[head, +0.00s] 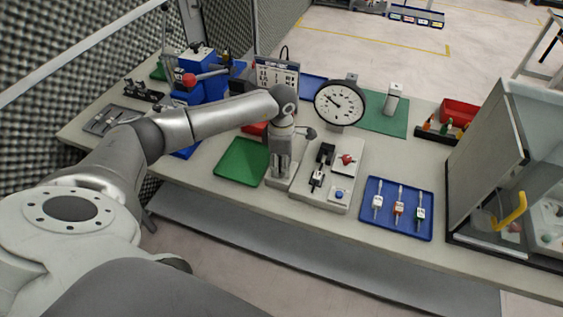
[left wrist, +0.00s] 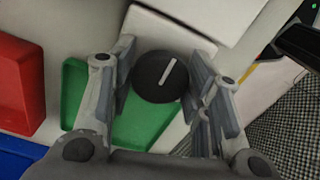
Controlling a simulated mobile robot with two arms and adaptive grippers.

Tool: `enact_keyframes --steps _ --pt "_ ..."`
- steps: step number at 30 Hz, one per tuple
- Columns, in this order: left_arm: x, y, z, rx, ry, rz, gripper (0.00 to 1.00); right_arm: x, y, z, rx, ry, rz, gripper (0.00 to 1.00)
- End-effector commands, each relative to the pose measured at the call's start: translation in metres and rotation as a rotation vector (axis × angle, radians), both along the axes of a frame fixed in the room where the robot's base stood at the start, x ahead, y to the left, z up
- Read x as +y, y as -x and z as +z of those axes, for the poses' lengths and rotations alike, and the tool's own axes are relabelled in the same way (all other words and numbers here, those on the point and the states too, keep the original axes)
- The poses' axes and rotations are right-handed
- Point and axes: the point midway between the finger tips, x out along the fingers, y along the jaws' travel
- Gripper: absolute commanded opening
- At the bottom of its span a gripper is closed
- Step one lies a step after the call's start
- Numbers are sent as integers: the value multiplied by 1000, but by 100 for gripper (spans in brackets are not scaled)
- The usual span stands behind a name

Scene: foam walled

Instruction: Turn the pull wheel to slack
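The pull wheel (left wrist: 160,77) is a dark round knob with a white line across its face, slanted in the left wrist view. It lies between the two fingers of my left gripper (left wrist: 165,80), which are spread on either side of it. A gap shows between the wheel and the right-hand finger; contact on the other side cannot be told. In the head view my left gripper (head: 281,168) points down over a pale base, and its body hides the wheel. A large round dial gauge (head: 339,103) stands behind it, needle toward the upper left. My right gripper is not in view.
A green tray (head: 242,162) lies left of the gripper. A board with small controls (head: 331,174) is close on its right, then a blue tray (head: 374,225) with several small tools. A glass-sided cabinet (head: 485,150) closes off the right end.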

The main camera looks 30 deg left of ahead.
Motion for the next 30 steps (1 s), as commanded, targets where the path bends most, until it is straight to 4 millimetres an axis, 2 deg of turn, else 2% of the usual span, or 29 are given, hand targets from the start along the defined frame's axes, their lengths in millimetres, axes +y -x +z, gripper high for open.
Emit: enact_keyframes --steps 1,5,17,30 --pt "0 0 0 0 0 0 34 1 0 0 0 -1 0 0" --pt "0 0 0 0 0 0 17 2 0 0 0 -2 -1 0" --pt "0 0 -1 -1 0 83 17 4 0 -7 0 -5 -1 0" --pt "0 0 -1 -1 0 451 17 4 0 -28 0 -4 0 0"
